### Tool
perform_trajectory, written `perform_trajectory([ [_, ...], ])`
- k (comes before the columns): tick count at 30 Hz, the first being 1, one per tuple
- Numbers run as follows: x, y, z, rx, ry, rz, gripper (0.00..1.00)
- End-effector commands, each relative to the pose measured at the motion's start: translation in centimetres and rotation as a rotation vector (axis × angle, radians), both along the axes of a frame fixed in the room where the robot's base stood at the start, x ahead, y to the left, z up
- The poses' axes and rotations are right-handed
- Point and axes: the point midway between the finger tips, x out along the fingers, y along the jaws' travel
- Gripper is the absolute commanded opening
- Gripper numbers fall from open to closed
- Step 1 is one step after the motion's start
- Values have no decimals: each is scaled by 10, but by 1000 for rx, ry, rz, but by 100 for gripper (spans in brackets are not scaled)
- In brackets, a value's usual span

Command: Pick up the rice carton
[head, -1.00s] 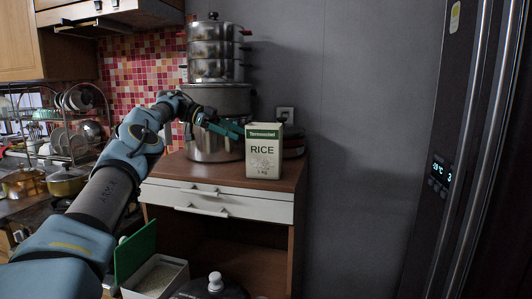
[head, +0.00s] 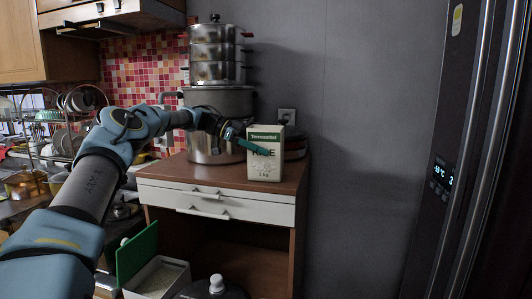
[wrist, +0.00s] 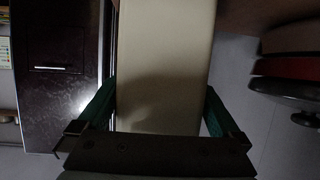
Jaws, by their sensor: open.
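The rice carton (head: 265,172) is a cream box with a green top label. It stands upright on the wooden top of a small cabinet (head: 217,203). My gripper (head: 252,148) is at the carton, with a green finger across the front of its "RICE" lettering. In the wrist view, the carton (wrist: 165,60) fills the middle, and my gripper (wrist: 160,108) is open with one green finger on each side of it. I cannot tell whether the fingers touch it. The far finger is hidden in the head view.
A large steel pot (head: 217,148) with stacked steamers stands left of the carton. A dark, red-banded appliance (head: 294,146) is close behind it on the right. A wall socket (head: 287,116) is above. Below are an open bin (head: 160,277) with a green lid and a dark lidded vessel (head: 212,290).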

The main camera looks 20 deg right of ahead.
Motion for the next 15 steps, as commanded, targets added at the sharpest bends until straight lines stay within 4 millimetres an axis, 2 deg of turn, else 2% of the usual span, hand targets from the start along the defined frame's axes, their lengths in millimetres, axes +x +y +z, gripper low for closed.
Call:
perform_trajectory([
  [3,-6,-8,-3,1,1,-1,100],
  [11,-7,-9,-6,1,1,-1,100],
  [15,-7,-9,-6,1,1,-1,84],
])
